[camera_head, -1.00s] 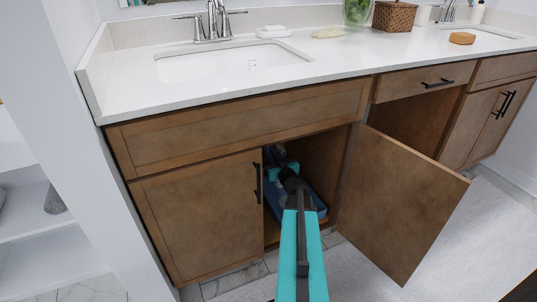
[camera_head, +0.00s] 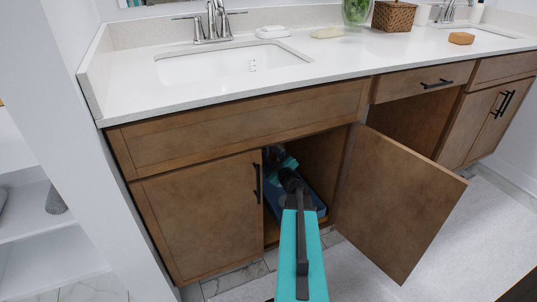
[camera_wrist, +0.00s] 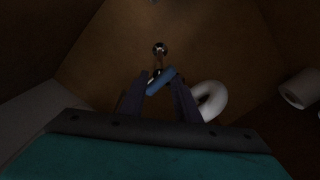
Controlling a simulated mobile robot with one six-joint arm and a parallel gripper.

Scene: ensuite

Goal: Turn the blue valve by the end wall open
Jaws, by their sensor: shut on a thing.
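The blue valve handle (camera_wrist: 161,80) shows in the wrist view, small and slanted up to the right, just in front of a shiny metal pipe fitting (camera_wrist: 160,49). My gripper (camera_wrist: 159,86) has its dark fingers on either side of the handle and is shut on it. The light there is dim, so the exact contact is hard to see. In the head view my arm reaches through the open cabinet doorway under the left sink. The valve and my fingertips cannot be made out there.
The open cabinet door (camera_head: 395,205) stands right of my arm; the closed door (camera_head: 205,215) is left. In the wrist view, a white roll (camera_wrist: 211,101) lies close right of my fingers and another white roll (camera_wrist: 300,88) farther right. The countertop (camera_head: 330,60) is above.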

